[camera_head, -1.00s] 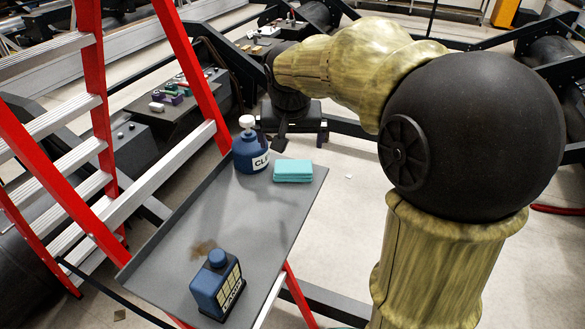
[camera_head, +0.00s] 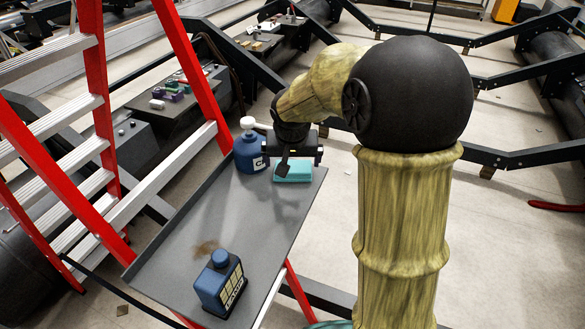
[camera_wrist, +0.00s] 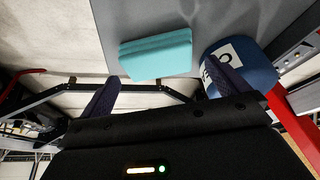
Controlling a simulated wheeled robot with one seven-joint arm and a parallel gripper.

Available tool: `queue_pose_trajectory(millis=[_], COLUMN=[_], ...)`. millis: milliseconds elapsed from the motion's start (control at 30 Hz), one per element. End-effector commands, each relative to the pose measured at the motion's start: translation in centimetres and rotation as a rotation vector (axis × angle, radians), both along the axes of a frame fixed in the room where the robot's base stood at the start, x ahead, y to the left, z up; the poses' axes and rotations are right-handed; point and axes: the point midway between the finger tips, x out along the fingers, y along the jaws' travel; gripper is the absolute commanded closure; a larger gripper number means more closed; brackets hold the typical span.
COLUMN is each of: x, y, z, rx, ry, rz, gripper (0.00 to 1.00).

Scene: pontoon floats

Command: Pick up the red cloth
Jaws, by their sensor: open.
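I see no thing that is plainly a red cloth. A folded teal cloth-like stack (camera_head: 294,172) lies at the far right corner of the grey shelf (camera_head: 215,215); it also shows in the wrist view (camera_wrist: 155,54). My gripper (camera_head: 285,166) is open and empty. It hangs at the shelf's far end, over or just beside the teal stack. In the wrist view the teal stack lies ahead, between the two fingers (camera_wrist: 165,88), apart from them. A thin red thing (camera_head: 556,206) lies on the floor at the right; I cannot tell what it is.
A blue bottle (camera_head: 249,157) with a white cap stands left of my gripper, close to one finger. Another blue container (camera_head: 220,285) stands at the shelf's near end, beside a brown smear (camera_head: 205,247). A red stepladder (camera_head: 193,72) rises at the left. Black frames cross the floor.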

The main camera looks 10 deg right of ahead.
Motion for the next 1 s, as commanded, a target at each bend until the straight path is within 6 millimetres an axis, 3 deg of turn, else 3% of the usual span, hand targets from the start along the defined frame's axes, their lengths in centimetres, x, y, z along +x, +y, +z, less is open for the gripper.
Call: queue_pose_trajectory(millis=[267,800,967,1000], x=[1.2,1.2,1.2,1.2], y=[-0.4,-0.4,-0.4,-0.4], z=[-2.9,-3.0,-3.0,-3.0], rx=[0.000,0.000,0.000,0.000], ry=[0.002,0.000,0.000,0.000], rz=[0.000,0.000,0.001,0.001], gripper=[0.00,0.00,0.31,0.32])
